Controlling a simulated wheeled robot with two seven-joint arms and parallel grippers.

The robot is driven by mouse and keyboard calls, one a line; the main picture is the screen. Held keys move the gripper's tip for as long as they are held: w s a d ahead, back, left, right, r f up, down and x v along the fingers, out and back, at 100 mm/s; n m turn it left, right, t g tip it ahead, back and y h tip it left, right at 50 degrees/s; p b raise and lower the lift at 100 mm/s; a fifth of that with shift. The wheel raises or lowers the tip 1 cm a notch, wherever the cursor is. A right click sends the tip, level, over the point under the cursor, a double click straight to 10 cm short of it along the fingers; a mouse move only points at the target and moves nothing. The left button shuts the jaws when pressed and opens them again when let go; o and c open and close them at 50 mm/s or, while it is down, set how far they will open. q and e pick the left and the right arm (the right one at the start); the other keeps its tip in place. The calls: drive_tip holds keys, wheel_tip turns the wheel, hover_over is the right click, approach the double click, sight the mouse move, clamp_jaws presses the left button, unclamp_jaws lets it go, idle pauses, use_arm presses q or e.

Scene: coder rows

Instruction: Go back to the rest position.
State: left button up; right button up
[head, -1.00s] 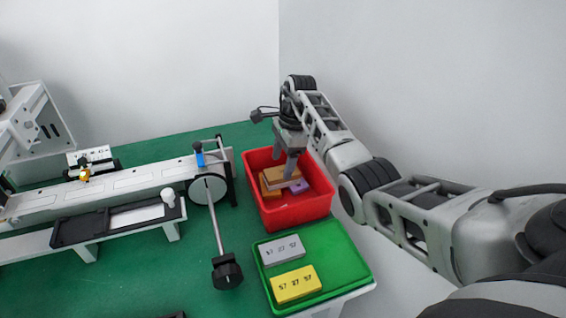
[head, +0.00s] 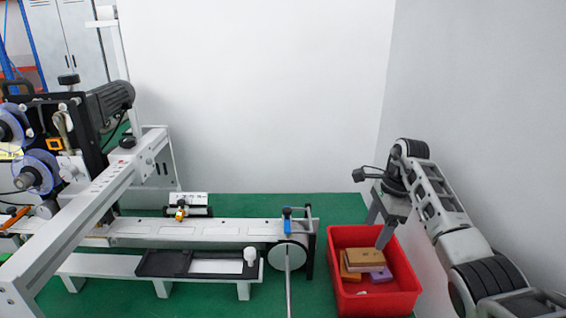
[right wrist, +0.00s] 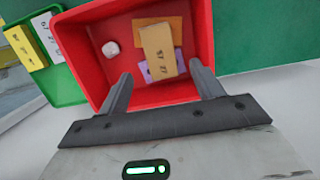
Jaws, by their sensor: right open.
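My right gripper (head: 383,220) is over the red bin (head: 400,302) at the right of the head view. In the right wrist view the right gripper (right wrist: 163,88) has its two fingers wide apart with nothing between them. The red bin (right wrist: 85,67) lies below and beyond the fingers there. In it are a tan block (right wrist: 157,50) with printed characters, an orange block (right wrist: 175,27), a purple block (right wrist: 147,73) partly covered by the tan one, and a small white piece (right wrist: 110,49). My left gripper is not in view.
A coding machine with reels (head: 40,175) and a long white conveyor (head: 225,230) fill the left and middle. A black tray (head: 160,264) sits in front of the conveyor. A green tray (right wrist: 68,92) with a yellow block (right wrist: 22,50) shows in the right wrist view. A wall is close right.

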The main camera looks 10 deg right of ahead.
sight(367, 255)
drive_tip(key=x, duration=0.2)
drive_tip(key=b+x, duration=0.1)
drive_tip(key=x, duration=0.5)
drive_tip(key=shift+s+d, duration=0.15)
drive_tip(key=shift+d, duration=0.2)
wheel_tip(367, 255, up, 2)
drive_tip(key=shift+a+r+p, duration=0.15)
drive_tip(key=shift+r+p, duration=0.05)
drive_tip(key=shift+p, duration=0.8)
drive_tip(key=shift+r+p, duration=0.3)
drive_tip(key=shift+r, duration=0.25)
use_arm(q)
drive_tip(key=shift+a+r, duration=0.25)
